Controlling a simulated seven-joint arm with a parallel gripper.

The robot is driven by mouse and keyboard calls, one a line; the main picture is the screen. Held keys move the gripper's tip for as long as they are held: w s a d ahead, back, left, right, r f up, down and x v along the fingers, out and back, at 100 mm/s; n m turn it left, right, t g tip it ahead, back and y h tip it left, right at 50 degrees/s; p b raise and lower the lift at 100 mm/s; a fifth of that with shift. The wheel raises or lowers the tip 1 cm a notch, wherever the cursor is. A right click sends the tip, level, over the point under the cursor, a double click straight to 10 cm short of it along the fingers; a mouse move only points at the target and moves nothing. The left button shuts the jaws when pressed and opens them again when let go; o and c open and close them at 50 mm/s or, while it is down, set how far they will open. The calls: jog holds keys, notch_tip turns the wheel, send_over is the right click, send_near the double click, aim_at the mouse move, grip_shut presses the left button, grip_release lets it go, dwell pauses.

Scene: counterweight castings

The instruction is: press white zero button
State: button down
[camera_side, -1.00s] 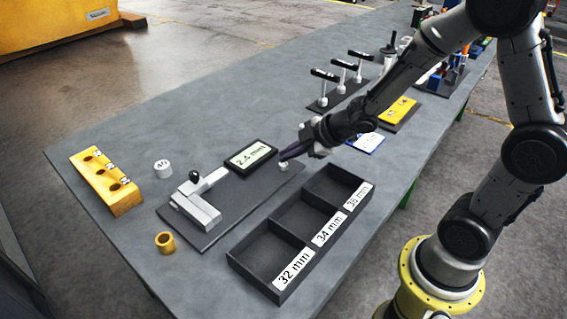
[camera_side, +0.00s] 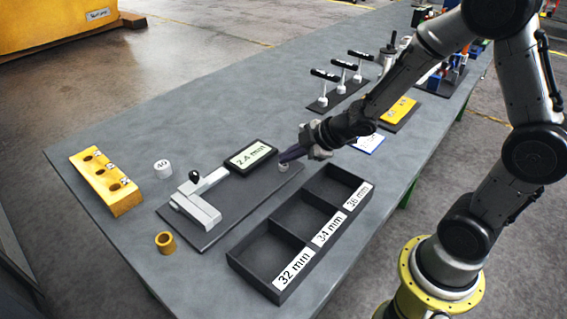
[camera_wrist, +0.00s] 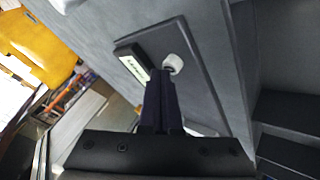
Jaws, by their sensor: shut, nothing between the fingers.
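The white zero button (camera_side: 283,168) is a small round knob on the dark base plate (camera_side: 232,212), just right of the display (camera_side: 251,156), which reads 2.4 mm. My gripper (camera_side: 284,159) is shut and empty, with its fingertips right at the top of the button in the side view. In the wrist view the button (camera_wrist: 173,63) shows just beyond the tips of my gripper (camera_wrist: 162,74), beside the display (camera_wrist: 132,64). I cannot tell whether the tips touch it. The grey measuring slide (camera_side: 196,200) with a black knob sits on the same plate.
A black tray (camera_side: 262,222) with compartments labelled 32, 34 and 36 mm stands in front. A brass ring (camera_side: 165,243), a white cylinder marked 40 (camera_side: 162,168) and a yellow block with holes (camera_side: 106,182) lie left. Black-handled tools (camera_side: 341,76) stand behind.

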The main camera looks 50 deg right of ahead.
jog(key=shift+f, duration=0.2)
dwell(0.3)
jog(key=shift+r, duration=0.9)
jog(key=shift+r, duration=0.1)
jog(key=shift+r, duration=2.4)
